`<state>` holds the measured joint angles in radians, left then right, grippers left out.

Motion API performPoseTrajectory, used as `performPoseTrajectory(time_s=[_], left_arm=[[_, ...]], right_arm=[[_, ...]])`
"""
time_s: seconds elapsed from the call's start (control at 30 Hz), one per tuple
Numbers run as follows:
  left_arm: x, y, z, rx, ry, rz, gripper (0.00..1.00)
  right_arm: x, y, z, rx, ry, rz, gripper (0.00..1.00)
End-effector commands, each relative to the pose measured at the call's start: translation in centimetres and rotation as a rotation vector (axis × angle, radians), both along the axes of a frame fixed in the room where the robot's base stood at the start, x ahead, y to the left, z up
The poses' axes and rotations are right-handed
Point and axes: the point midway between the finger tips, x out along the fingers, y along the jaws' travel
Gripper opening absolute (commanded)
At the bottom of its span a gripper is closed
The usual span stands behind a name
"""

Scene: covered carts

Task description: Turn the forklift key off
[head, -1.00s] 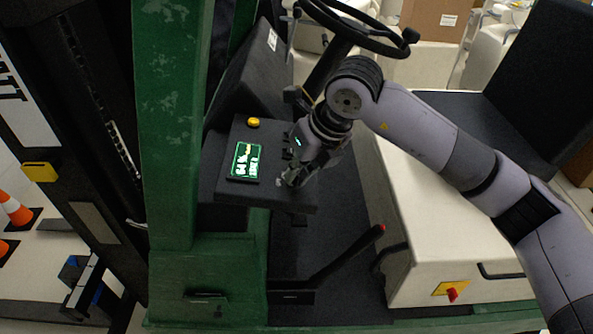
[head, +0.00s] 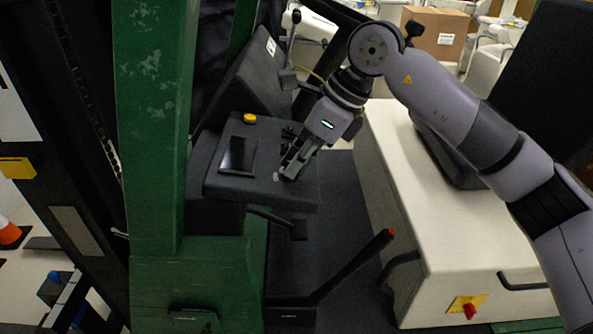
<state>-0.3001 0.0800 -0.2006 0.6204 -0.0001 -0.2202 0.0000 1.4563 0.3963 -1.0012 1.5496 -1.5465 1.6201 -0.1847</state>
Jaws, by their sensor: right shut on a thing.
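The forklift's black dashboard panel (head: 225,185) is at the centre left. Its display screen (head: 238,155) is dark. My right gripper (head: 288,172) reaches down from the upper right, with its fingertips at the panel's right part. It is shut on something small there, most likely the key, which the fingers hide. Small dark controls sit beside the fingers. My left gripper is not in view.
A yellow button (head: 250,118) is on the panel's upper part. A red-tipped lever (head: 352,265) rises below right. The green mast post (head: 155,130) stands left. A white housing (head: 440,235) with a red switch (head: 469,311) is at right. A cardboard box (head: 435,33) stands behind.

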Motion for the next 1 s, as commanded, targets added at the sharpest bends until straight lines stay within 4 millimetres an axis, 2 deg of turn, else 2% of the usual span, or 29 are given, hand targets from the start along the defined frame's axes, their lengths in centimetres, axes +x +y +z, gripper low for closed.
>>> performPoseTrajectory(time_s=[0.4,1.0], left_arm=[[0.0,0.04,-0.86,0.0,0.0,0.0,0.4],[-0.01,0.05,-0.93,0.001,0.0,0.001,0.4]], right_arm=[[0.16,-0.06,0.04,-0.001,-0.048,0.214,0.0],[0.15,-0.05,0.08,-0.001,-0.057,0.257,0.0]])
